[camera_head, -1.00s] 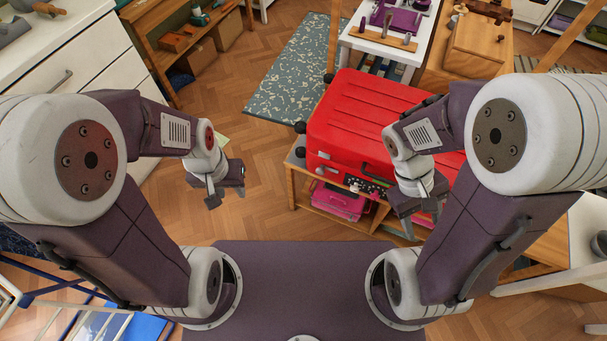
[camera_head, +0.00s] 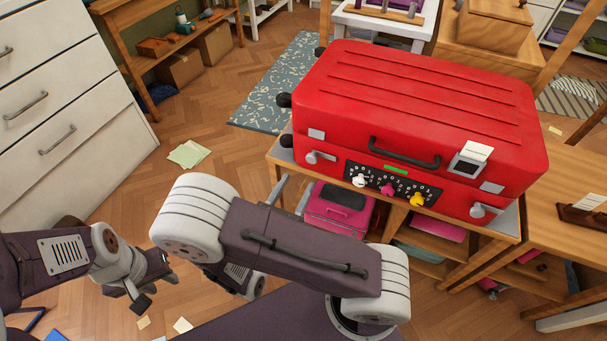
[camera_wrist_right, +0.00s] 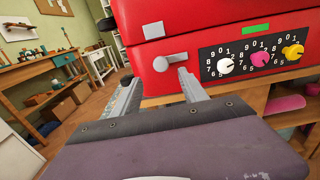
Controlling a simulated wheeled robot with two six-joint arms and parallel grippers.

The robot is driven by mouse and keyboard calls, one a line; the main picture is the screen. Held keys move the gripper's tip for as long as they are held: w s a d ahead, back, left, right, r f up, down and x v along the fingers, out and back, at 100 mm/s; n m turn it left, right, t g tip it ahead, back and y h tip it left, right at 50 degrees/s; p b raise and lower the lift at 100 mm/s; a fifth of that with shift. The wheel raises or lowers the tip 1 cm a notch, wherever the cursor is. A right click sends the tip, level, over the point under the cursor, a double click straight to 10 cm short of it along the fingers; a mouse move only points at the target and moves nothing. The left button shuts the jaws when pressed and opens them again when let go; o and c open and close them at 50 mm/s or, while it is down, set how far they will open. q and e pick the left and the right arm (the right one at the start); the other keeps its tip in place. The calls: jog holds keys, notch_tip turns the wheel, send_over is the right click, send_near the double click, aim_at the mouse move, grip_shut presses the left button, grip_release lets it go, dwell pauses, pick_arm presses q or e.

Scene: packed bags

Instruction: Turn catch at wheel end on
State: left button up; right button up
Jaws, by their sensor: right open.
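The red suitcase (camera_head: 420,95) lies flat on a wooden bench, with black wheels (camera_head: 284,100) at its left end. The catch at the wheel end (camera_head: 318,157) is a grey lever on the front face; it also shows in the right wrist view (camera_wrist_right: 168,62), its arm pointing right, roughly level. My right gripper (camera_head: 291,190) is open and empty, below and in front of this catch, apart from it. In the right wrist view its fingertips (camera_wrist_right: 160,80) stand either side below the catch. My left gripper (camera_head: 140,296) hangs low at left, away from the suitcase; its jaws are unclear.
A second catch (camera_head: 485,210) sits at the suitcase's right end. Between them are a dial panel (camera_head: 390,186) with white, pink and yellow knobs, a green strip and a dark handle (camera_head: 404,152). A pink case (camera_head: 338,208) is under the bench. White drawers (camera_head: 60,100) stand left.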

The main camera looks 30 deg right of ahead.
aim_at(311, 160)
jog(key=b+x, duration=0.2)
jog(key=x, duration=0.6)
jog(key=shift+w+d+b, duration=0.1)
jog(key=shift+d+b, duration=0.2)
jog(key=shift+b, duration=0.05)
jog(key=shift+w+d+r, duration=0.1)
jog(key=shift+w+d, duration=0.15)
